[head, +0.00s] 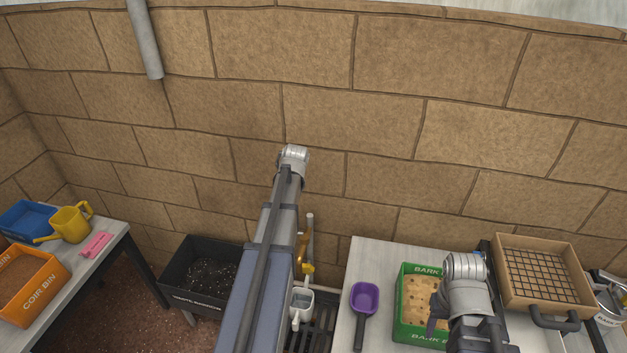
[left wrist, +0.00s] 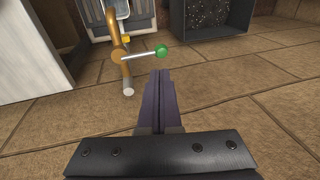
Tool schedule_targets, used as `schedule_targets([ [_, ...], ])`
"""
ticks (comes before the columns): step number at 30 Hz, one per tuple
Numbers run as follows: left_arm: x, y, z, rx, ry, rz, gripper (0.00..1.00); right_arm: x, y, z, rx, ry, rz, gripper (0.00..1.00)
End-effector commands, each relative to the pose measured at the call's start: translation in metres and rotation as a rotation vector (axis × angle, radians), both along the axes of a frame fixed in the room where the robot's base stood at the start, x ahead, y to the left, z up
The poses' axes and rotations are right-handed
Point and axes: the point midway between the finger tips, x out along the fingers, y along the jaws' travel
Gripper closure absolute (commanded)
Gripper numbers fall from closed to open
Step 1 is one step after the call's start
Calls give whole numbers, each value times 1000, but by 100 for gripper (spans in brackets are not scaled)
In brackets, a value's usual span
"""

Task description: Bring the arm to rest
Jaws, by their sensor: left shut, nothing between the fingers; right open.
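My left gripper (left wrist: 158,92) shows in the left wrist view with its dark fingers pressed together and nothing between them. Its fingers point toward a brass tap (left wrist: 120,57) with a green-knobbed lever, apart from it. In the head view my left gripper cannot be made out. My right gripper (head: 437,314) is at the lower right of the head view, over or beside the green bark bin (head: 409,333). It is open; its wrist hides most of its fingers, and one dark purple finger shows against the bin.
A purple scoop (head: 365,298) lies left of the bark bin on the right-hand table (head: 378,254). A mesh-topped wooden sieve (head: 541,277) is at right. At left, another table holds a yellow watering can (head: 72,223) and a coir bin (head: 31,287). A black bin (head: 205,278) stands between.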

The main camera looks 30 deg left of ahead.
Motion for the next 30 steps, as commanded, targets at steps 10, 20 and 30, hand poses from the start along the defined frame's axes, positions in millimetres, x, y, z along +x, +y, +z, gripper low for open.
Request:
schedule_targets([
  [10, 0, -47, 3, -16, 9, -54, 100, 0, 0, 4, 0, 0, 0, 50],
  [20, -50, -267, 17, -87, 79, -348, 100, 0, 0, 21, 0, 0, 0, 50],
  [30, -136, -392, 26, -124, 157, -574, 100, 0, 0, 32, 0, 0, 0, 50],
])
